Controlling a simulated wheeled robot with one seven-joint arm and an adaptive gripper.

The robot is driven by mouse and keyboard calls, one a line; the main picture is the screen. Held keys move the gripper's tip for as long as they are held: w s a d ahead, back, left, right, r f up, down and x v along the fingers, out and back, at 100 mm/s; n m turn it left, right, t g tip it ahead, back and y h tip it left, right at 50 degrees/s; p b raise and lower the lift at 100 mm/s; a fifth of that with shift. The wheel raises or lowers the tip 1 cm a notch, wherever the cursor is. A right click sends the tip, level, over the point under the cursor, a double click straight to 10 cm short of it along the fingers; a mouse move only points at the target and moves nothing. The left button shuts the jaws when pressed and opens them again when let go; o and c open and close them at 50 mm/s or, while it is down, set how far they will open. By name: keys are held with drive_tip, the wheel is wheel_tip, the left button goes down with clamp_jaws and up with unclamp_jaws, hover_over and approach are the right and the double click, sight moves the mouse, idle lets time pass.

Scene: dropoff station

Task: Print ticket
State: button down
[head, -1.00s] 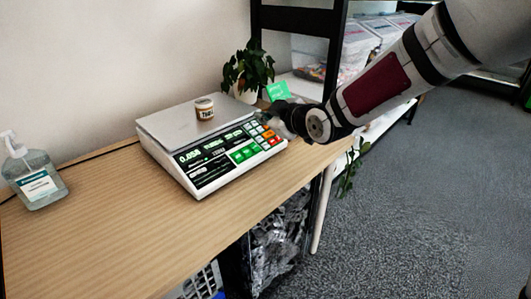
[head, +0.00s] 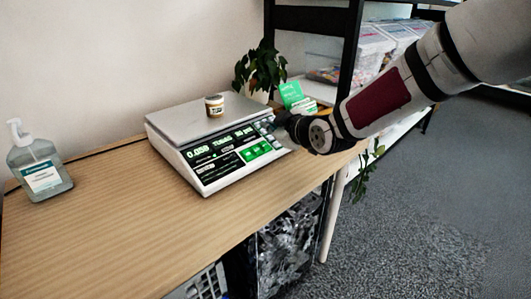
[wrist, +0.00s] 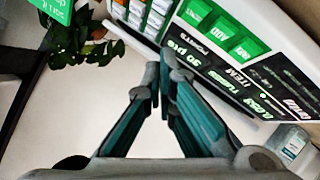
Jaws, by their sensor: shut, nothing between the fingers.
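The white scale (head: 205,183) with a grey metal plate stands on the wooden table. A small tub (head: 214,105) with a dark label sits upright on its plate. The black display (head: 222,146) shows white figures, and green keys (head: 257,151) lie beside it. My gripper (head: 280,128) is at the right end of the scale's key panel and hides part of it. In the wrist view the shut, empty fingers (wrist: 160,68) point at the scale, just short of its keys in the picture; green keys (wrist: 220,32) and pale keys (wrist: 152,18) show beyond. I cannot tell whether they touch.
A sanitizer bottle (head: 39,162) stands at the left of the table (head: 130,225). A potted plant (head: 261,69) and a green card (head: 292,95) are behind the scale. A black shelf (head: 352,50) with clear boxes stands at the back right. The front of the table is clear.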

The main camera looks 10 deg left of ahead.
drive_tip(key=shift+w+a+f+b, duration=0.15)
drive_tip(key=shift+a+f+b, duration=0.05)
drive_tip(key=shift+f+b, duration=0.35)
drive_tip(key=shift+w+a+f+b, duration=0.15)
drive_tip(key=shift+f+b, duration=0.25)
drive_tip(key=shift+f, duration=0.15)
drive_tip(key=shift+w+a+f+b, duration=0.15)
drive_tip(key=shift+a+f+b, duration=0.05)
drive_tip(key=shift+f+b, duration=0.35)
drive_tip(key=shift+f, duration=0.1)
drive_tip(key=shift+w+a+f+b, duration=0.15)
drive_tip(key=shift+f+b, duration=0.15)
drive_tip(key=shift+b, duration=0.2)
drive_tip(key=shift+a+f+b, duration=0.1)
drive_tip(key=shift+f+b, duration=0.2)
drive_tip(key=shift+b, duration=0.15)
idle(0.7)
idle(0.3)
drive_tip(key=shift+s+d+r+p, duration=0.1)
drive_tip(key=shift+d+r+p, duration=0.05)
drive_tip(key=shift+r+p, duration=0.2)
drive_tip(key=shift+s+d+r+p, duration=0.1)
drive_tip(key=shift+r+p, duration=0.15)
drive_tip(key=shift+r, duration=0.15)
